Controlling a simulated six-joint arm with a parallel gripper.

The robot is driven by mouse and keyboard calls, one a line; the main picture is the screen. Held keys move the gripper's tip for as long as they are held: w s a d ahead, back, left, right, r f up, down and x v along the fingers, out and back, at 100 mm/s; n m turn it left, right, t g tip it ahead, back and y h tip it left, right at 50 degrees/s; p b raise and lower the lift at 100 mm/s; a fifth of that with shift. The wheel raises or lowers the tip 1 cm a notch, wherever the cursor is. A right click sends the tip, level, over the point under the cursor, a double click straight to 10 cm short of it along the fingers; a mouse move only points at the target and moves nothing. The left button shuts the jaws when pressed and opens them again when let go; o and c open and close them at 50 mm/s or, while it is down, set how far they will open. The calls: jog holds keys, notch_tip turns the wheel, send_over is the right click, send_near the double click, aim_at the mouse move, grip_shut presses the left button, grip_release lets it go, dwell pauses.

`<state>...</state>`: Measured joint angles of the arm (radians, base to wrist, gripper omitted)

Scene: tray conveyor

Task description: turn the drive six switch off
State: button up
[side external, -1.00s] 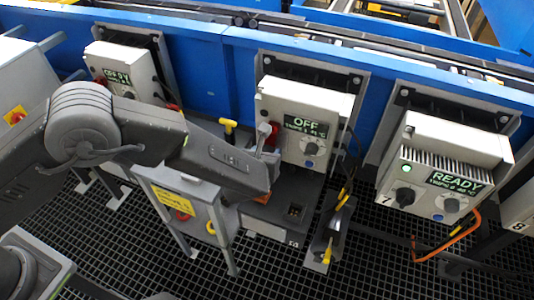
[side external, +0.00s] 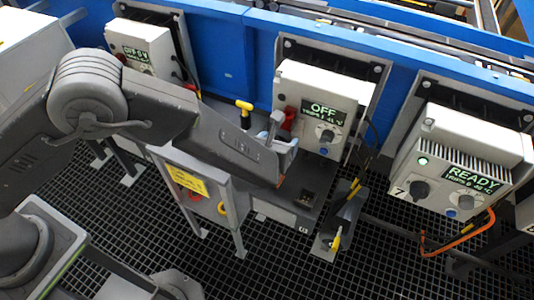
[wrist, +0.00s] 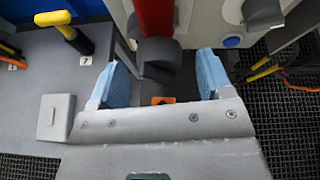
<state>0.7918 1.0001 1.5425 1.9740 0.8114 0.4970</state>
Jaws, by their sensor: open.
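My gripper (side external: 282,136) is just in front of and below that lever, partly covering the area. In the wrist view, the red lever (wrist: 155,18) comes down to a dark rounded end between and just beyond the blue fingertips of my gripper (wrist: 164,76). The jaws are apart and hold nothing. I cannot tell whether they touch the lever.
A box marked 7 (side external: 470,135) at right shows READY and a green light. Another box (side external: 140,38) stands at left. A yellow-topped handle (side external: 244,107) is left of my gripper. A stand with a yellow label (side external: 187,186) is below my arm. Cables hang right of the middle box.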

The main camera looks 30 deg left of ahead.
jog(key=v, duration=1.1)
jog(key=shift+s, duration=0.2)
